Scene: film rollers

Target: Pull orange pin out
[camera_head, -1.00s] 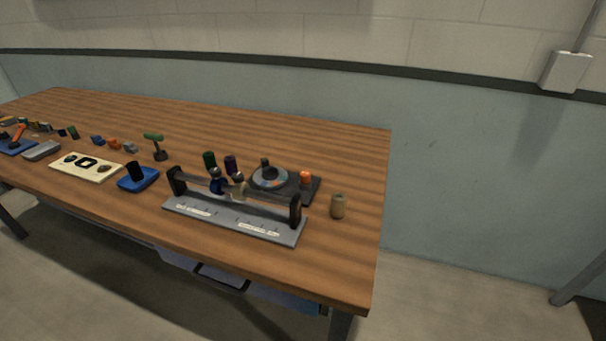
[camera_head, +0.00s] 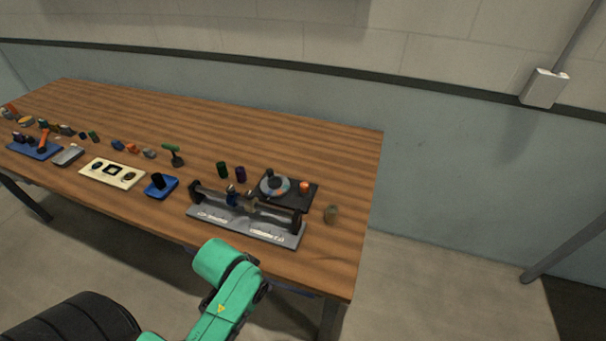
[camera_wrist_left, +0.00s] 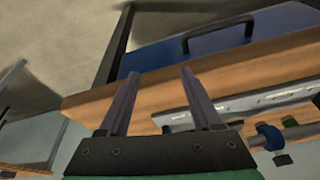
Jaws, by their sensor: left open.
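A small orange knob, which may be the orange pin (camera_head: 304,187), stands on the right side of a dark square board (camera_head: 290,204) near the table's right end. A round dial (camera_head: 274,187) is beside it on the board. My left gripper (camera_wrist_left: 160,74) is open and empty in the left wrist view, near the table's front edge. The orange knob cannot be made out in that view. My green left arm shows in the head view at the lower middle, but its fingers are hidden there. My right gripper is not in view.
A grey rack with black end posts (camera_head: 245,222) stands in front of the board; its plate also shows in the wrist view (camera_wrist_left: 240,104). A blue base (camera_head: 161,186) and cream board (camera_head: 112,173) lie left. The table's back is clear.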

